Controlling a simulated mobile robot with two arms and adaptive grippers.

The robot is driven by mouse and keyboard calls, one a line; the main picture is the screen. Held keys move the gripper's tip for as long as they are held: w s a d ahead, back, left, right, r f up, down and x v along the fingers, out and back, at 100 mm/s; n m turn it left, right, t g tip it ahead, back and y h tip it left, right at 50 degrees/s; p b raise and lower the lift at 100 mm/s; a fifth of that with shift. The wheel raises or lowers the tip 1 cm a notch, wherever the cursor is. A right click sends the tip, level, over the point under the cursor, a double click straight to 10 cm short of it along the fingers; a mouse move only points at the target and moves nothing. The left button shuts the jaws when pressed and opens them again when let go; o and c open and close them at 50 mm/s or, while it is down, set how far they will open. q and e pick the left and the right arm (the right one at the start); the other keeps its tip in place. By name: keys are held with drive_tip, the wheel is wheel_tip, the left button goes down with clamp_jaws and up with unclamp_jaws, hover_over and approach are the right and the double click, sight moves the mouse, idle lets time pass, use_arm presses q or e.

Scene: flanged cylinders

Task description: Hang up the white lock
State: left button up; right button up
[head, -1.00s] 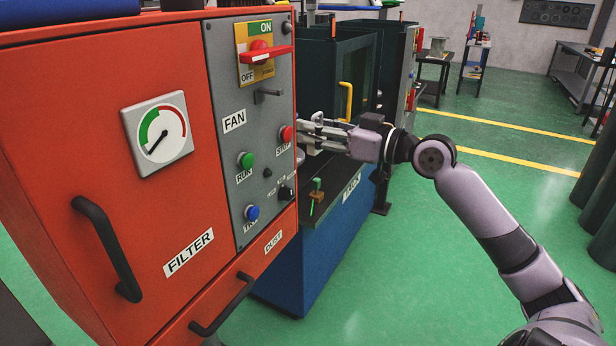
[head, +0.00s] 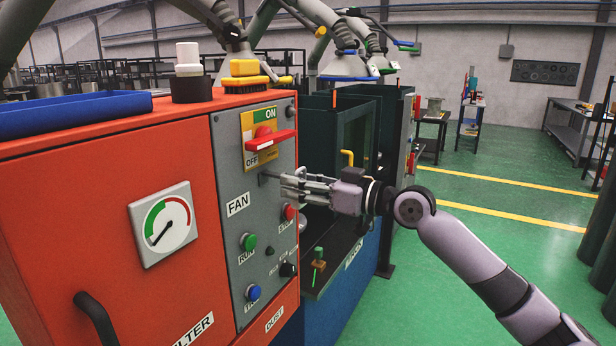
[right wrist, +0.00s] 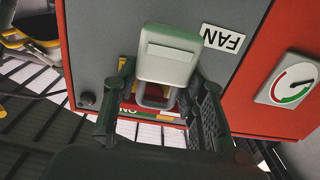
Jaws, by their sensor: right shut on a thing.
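The white lock (right wrist: 168,58) shows in the right wrist view as a pale block between my right fingers, with its shackle (right wrist: 158,97) toward the panel's top. My right gripper (head: 290,184) is shut on it, close to the grey panel. In the head view the fingers hide most or all of the lock. A short grey hook (head: 267,178) sticks out of the panel just left of the fingertips, below the red switch handle (head: 270,140). Whether the shackle touches the hook is hidden. My left gripper is not in view.
The grey panel (head: 228,150) on the orange cabinet (head: 110,180) carries a green button (head: 248,242), a red button (head: 289,211) and a blue button (head: 254,292). A blue tray (head: 75,114) and a yellow brush (head: 245,70) lie on top. Green floor at right is open.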

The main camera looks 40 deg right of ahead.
sight(264, 176)
drive_tip(key=shift+w+a+r+p, duration=0.15)
drive_tip(key=shift+w+a+p, duration=0.05)
drive_tip(key=shift+w+p, duration=0.3)
drive_tip(key=shift+w, duration=0.15)
drive_tip(key=shift+w+a, duration=0.1)
drive_tip(key=shift+w+a, duration=0.15)
drive_tip(key=shift+w, duration=0.1)
drive_tip(key=shift+w+a+p, duration=0.1)
drive_tip(key=shift+w+p, duration=0.1)
drive_tip(key=shift+p, duration=0.35)
drive_tip(key=shift+f+p+x, duration=0.2)
drive_tip(key=shift+p+x, duration=0.6)
drive_tip(key=shift+x, duration=0.3)
